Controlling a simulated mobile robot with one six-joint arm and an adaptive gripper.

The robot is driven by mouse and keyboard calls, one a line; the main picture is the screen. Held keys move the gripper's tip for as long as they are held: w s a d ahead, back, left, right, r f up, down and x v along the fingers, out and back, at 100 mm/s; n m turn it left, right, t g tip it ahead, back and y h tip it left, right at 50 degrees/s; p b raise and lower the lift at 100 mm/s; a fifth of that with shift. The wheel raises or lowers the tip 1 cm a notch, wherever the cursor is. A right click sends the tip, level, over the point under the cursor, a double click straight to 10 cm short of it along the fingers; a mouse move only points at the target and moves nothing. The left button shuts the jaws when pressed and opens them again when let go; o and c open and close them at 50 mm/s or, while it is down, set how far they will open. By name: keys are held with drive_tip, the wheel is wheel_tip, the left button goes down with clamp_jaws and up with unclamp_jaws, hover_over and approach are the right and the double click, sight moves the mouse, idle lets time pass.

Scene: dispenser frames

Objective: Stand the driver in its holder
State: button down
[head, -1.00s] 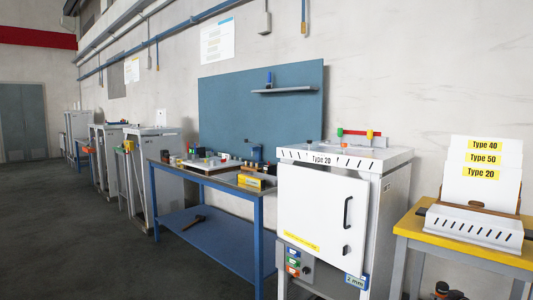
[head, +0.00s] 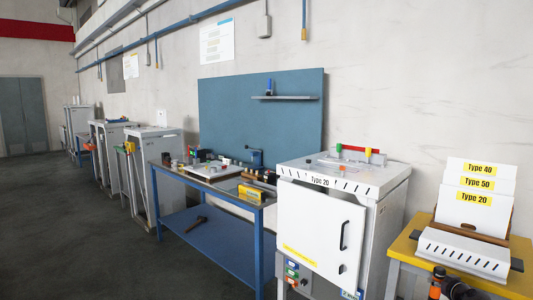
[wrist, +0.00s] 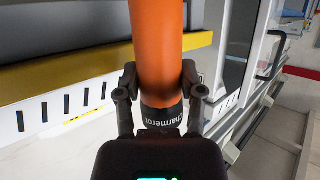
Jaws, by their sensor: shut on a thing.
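In the wrist view my gripper (wrist: 160,82) is shut on the driver (wrist: 158,35), seen as a thick orange cylinder with a dark lettered collar at its near end. The driver's far end runs out of the top of the picture. In the head view part of my arm (head: 455,287) shows at the bottom right edge, with a little orange beside it. I cannot pick out the driver's holder with certainty; small items on the blue bench (head: 215,240) are too small to tell apart.
A white cabinet (head: 320,222) marked Type 20 stands mid-right, with red and green handles on top. A yellow-edged table (head: 405,250) at right bears a white slotted rack (head: 470,250) and Type cards (head: 478,197). A hammer (head: 196,224) lies on the bench's lower shelf. Open floor is at left.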

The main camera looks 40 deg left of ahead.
wheel_tip(320, 180, up, 13)
drive_tip(key=p, duration=1.1)
drive_tip(key=shift+f, duration=0.15)
